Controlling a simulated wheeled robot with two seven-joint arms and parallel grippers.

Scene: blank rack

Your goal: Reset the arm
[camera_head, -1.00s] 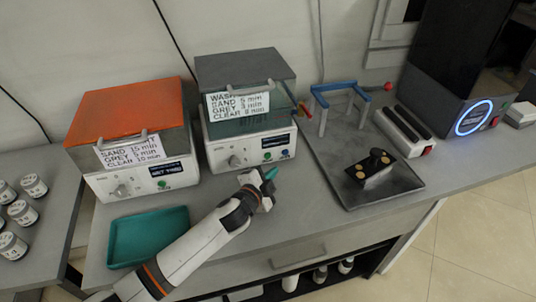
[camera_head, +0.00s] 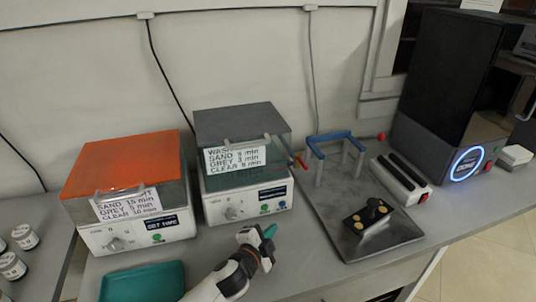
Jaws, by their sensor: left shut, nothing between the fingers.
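My left arm comes in from the bottom, white with dark joints. My left gripper (camera_head: 268,238) is shut and empty, with teal fingertips. It is above the front of the grey bench, just in front of the grey-lidded machine (camera_head: 241,205), and looks apart from it. My right gripper and right arm are not in view.
An orange-lidded machine (camera_head: 130,165) stands left, with a teal tray (camera_head: 143,284) in front of it. Right of my gripper, a dark mat (camera_head: 335,212) bears a blue-topped stand (camera_head: 334,140) and a black block with gold discs (camera_head: 368,216). A black machine (camera_head: 450,80) stands far right.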

